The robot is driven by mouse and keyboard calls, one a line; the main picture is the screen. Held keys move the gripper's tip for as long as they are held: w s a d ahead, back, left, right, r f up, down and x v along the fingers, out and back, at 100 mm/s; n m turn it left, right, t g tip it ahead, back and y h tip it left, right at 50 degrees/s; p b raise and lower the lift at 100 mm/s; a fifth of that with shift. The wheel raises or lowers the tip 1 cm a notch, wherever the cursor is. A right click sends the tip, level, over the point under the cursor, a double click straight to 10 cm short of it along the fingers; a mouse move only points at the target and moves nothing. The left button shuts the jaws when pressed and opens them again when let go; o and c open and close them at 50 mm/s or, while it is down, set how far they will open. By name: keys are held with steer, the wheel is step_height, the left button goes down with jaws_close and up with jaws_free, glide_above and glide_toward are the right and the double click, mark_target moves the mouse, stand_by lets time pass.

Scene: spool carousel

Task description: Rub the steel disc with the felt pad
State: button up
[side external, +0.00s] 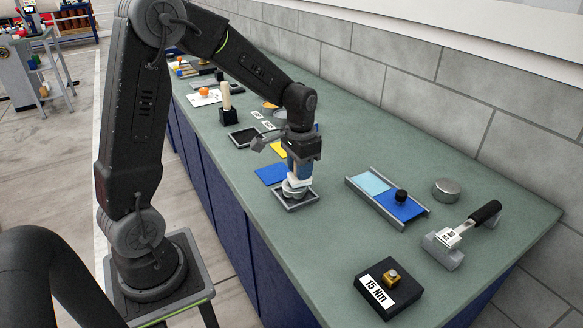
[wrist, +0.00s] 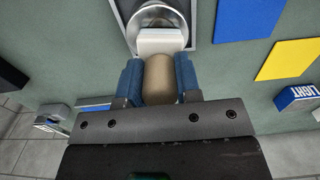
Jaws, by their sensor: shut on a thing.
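My gripper (side external: 299,170) points down over the steel disc (side external: 293,191). Its blue fingers, seen in the wrist view (wrist: 159,78), are shut on the beige handle of the felt pad (wrist: 160,41). The pad is a white block below the handle and also shows in the side view (side external: 300,182). It is over the near part of the round, shiny disc, which shows in the wrist view (wrist: 133,16). The pad looks to be at the disc's surface, but I cannot tell whether it presses on it. The disc sits in a grey square holder (side external: 297,205).
Blue (side external: 271,174) and yellow (side external: 278,149) squares lie behind the holder. To the right are a railed tray (side external: 416,220) with a black knob, a round metal tin (side external: 446,189), a hammer-like tool (side external: 446,250) and a black block (side external: 388,290) labelled 15 Nm. Bench between is clear.

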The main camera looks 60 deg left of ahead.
steer(key=shift+w, duration=0.5)
steer(key=s, duration=0.4)
steer(key=shift+s, duration=0.15)
step_height(320, 180, up, 8)
steer(key=shift+r, duration=0.15)
stand_by(0.3)
